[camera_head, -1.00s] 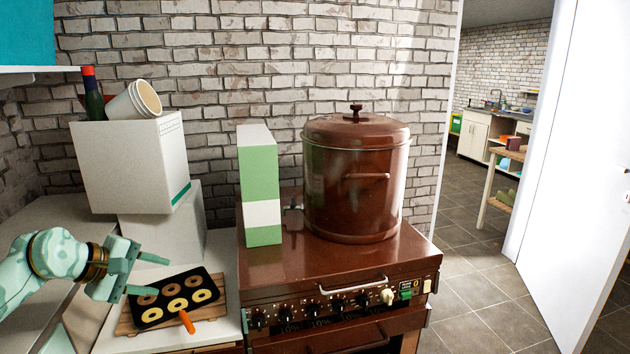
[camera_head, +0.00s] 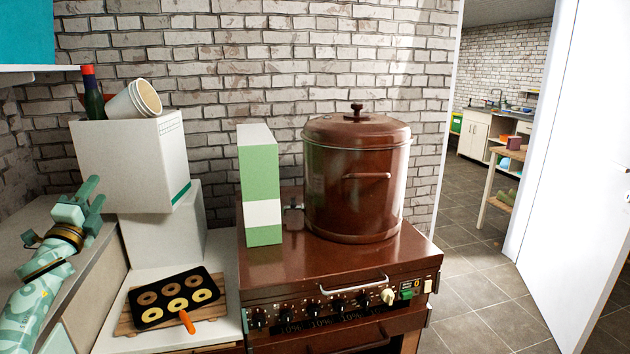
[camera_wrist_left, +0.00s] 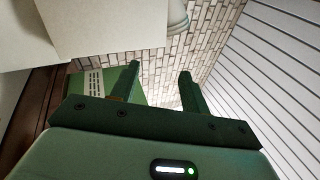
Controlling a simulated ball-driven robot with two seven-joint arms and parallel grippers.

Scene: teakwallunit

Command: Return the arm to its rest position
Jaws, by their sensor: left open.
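My left gripper (camera_head: 92,196) is at the left edge of the head view, above the grey counter and left of the white boxes. Its green fingers point up and are spread apart with nothing between them. In the left wrist view the two fingers (camera_wrist_left: 158,85) are also apart and empty, with brick wall beyond. My left arm comes in from the lower left corner. My right gripper does not show.
A dark tray of ring-shaped pieces (camera_head: 147,315) with an orange handle lies on a wooden board. Stacked white boxes (camera_head: 135,165) carry a tilted bucket (camera_head: 122,104) and a bottle (camera_head: 93,98). A green-white box (camera_head: 258,175) and a brown pot (camera_head: 350,195) stand on the stove (camera_head: 330,268).

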